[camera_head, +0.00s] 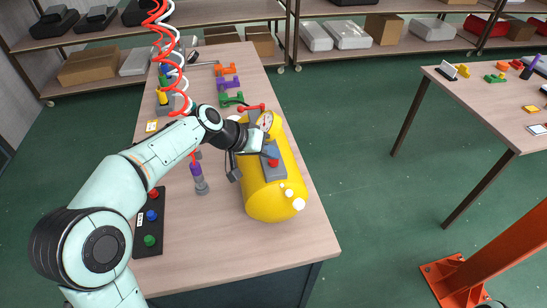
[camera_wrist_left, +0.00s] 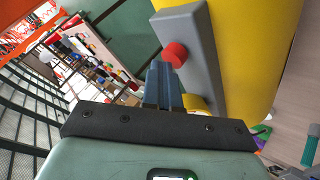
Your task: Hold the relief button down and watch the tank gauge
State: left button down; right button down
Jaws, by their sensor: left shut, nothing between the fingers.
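The yellow tank (camera_head: 262,202) lies on the wooden table, with a round gauge (camera_head: 266,121) near its far end. The gauge dial is too small to read. A grey box (camera_head: 275,174) on top of the tank carries a red button (camera_head: 273,162). In the left wrist view the red button (camera_wrist_left: 175,54) sticks out of the grey box (camera_wrist_left: 197,60). My left gripper (camera_head: 270,153) is shut and empty, its fingertips (camera_wrist_left: 163,66) close beside the button. I cannot tell whether they touch it. My right gripper is not in view.
A black panel (camera_head: 148,222) with red, blue and green buttons lies left of the tank. A grey and purple tool (camera_head: 199,180) stands between them. Coloured clamps (camera_head: 229,84) lie behind the tank. A red coiled hose (camera_head: 168,40) hangs above the table. The near right tabletop is clear.

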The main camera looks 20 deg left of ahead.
aim_at(270, 160)
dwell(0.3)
pick_arm(q)
jog(key=shift+r+p, duration=0.5)
jog(key=shift+r, duration=0.35)
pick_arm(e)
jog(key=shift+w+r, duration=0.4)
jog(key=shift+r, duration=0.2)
